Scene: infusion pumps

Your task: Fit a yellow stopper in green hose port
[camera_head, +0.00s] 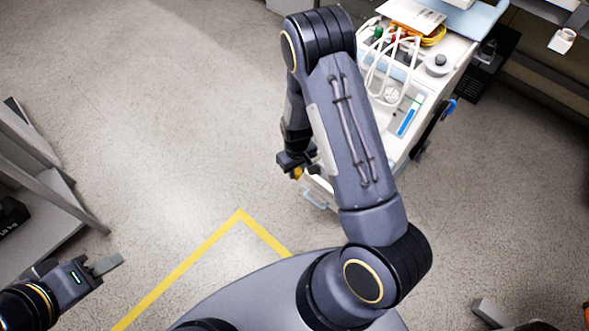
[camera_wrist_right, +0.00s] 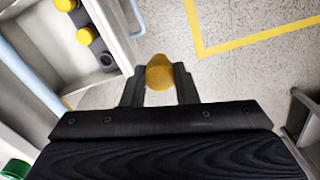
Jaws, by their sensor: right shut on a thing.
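My right gripper (camera_wrist_right: 159,88) is shut on a yellow stopper (camera_wrist_right: 159,72), whose rounded end stands out between the fingertips. In the head view the right gripper (camera_head: 297,162) hangs beside the near left side of the white cart (camera_head: 410,100), with the yellow stopper (camera_head: 298,173) just showing below it. A green round part (camera_head: 378,32) sits on the cart top among white hoses. A green cap-like thing (camera_wrist_right: 15,169) shows at the lower left of the wrist view; I cannot tell whether it is the port. My left gripper (camera_head: 104,265) is low at the left, away from the cart.
More yellow stoppers (camera_wrist_right: 85,35) sit in a holder at the wrist view's upper left, beside a dark round opening (camera_wrist_right: 105,60). Yellow tubing (camera_head: 433,36) and a blue-and-white item (camera_head: 408,118) lie on the cart. A grey shelf (camera_head: 40,190) stands left. Open floor (camera_head: 170,130) lies between.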

